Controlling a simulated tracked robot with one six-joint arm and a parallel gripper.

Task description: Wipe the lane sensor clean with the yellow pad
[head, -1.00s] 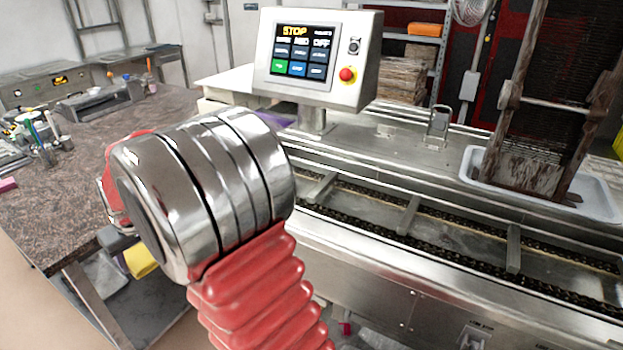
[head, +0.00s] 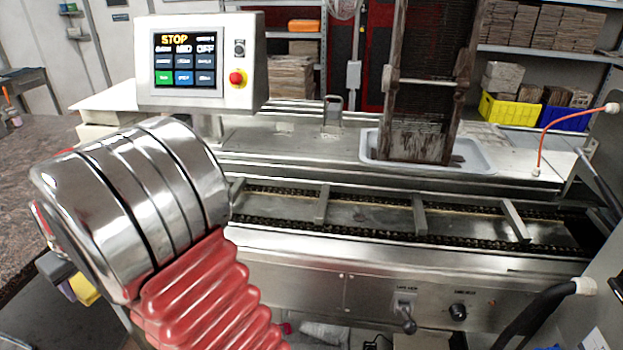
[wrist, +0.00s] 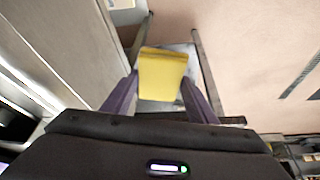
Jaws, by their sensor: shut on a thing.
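My gripper (wrist: 160,85) shows in the wrist view with its two purple fingers shut on the yellow pad (wrist: 163,70), one on each side. The pad hangs clear of any surface, over the floor and a metal frame. In the head view a small part of the yellow pad (head: 83,290) shows at the lower left, below my arm. My arm hides most of the gripper there. I cannot pick out the lane sensor in either view.
A metal conveyor lane (head: 370,212) with chains and crossbars runs across the middle. A control panel (head: 190,62) reading STOP stands behind my arm. A white tray (head: 478,160) holds a dark rack (head: 425,100). A stone-topped bench (head: 30,190) lies at left.

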